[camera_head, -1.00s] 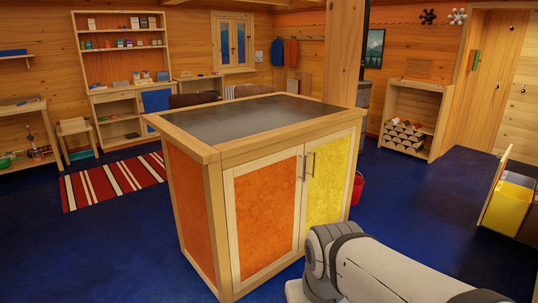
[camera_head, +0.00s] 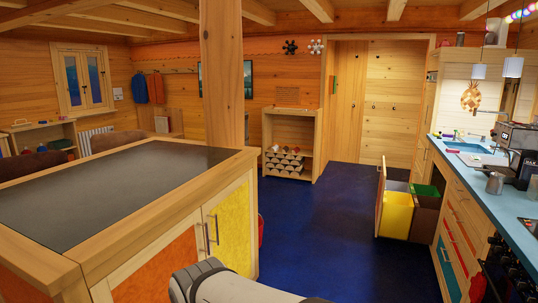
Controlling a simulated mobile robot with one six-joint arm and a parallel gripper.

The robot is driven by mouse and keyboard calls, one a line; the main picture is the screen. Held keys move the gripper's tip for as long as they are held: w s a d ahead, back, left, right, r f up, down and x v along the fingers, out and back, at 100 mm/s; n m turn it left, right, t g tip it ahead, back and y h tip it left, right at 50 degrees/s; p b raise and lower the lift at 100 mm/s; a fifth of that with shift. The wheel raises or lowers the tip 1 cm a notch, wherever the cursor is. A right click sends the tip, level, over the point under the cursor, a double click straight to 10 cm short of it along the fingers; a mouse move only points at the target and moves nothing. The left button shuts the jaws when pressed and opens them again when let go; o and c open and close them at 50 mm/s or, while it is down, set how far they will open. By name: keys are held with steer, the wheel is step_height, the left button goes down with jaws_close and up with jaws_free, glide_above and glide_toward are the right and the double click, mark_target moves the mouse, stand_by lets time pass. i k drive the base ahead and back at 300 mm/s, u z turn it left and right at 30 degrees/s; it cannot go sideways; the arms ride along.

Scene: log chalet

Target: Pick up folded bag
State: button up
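I cannot make out a folded bag in this view. Only a white and dark link of my arm shows at the bottom edge. My gripper is outside the picture.
A kitchen island (camera_head: 110,190) with a dark top stands close on the left, by a wooden post (camera_head: 222,75). A pulled-out bin drawer (camera_head: 397,212) juts from the right counter (camera_head: 500,190). Blue floor (camera_head: 318,230) lies clear between. A log shelf (camera_head: 266,158) stands behind.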

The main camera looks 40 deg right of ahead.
mark_target(474, 159)
steer(key=z, duration=2.15)
steer(key=i, duration=3.25)
steer(key=z, duration=0.85)
steer(key=k, duration=0.55)
steer(key=u, duration=0.1)
